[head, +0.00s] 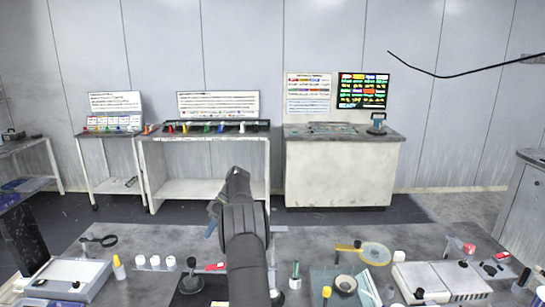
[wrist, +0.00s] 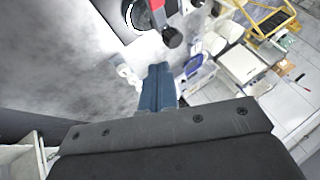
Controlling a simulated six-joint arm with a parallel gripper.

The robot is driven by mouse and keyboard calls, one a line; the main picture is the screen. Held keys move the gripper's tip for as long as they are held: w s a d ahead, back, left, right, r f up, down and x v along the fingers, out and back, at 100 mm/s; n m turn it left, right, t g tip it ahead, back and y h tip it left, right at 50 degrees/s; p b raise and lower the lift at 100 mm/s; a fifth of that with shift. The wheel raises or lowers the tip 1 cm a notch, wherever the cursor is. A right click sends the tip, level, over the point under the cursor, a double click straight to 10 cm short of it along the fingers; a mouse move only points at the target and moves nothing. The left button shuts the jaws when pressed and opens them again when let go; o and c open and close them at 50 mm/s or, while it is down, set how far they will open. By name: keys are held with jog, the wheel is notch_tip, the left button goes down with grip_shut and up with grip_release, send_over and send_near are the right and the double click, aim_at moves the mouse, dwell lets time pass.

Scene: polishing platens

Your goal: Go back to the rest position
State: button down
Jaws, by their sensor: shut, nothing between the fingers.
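My gripper (head: 210,229) is raised over the far side of the work table, left of the picture's centre in the head view. Part of it is hidden behind my dark arm, which rises from the bottom edge. In the wrist view the blue fingers (wrist: 159,72) are together, with nothing held between them. The gripper appears apart from the objects on the table.
The work table (head: 150,240) holds white jars (head: 155,261), a yellow-handled magnifier (head: 374,253), a black-handled lens (head: 105,240) and polishing machines (head: 440,280). A white bench (head: 205,188) and a cabinet (head: 340,170) stand along the back wall. Floor lies between.

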jog(key=x, duration=0.8)
jog(key=w+d+m+t+y, duration=0.2)
jog(key=w+d+m+t, duration=0.3)
jog(key=w+d+m, duration=0.4)
jog(key=d+r+n, duration=0.1)
jog(key=d+r, duration=0.3)
jog(key=r, duration=0.2)
jog(key=shift+w+r, duration=0.2)
jog(key=shift+r, duration=0.1)
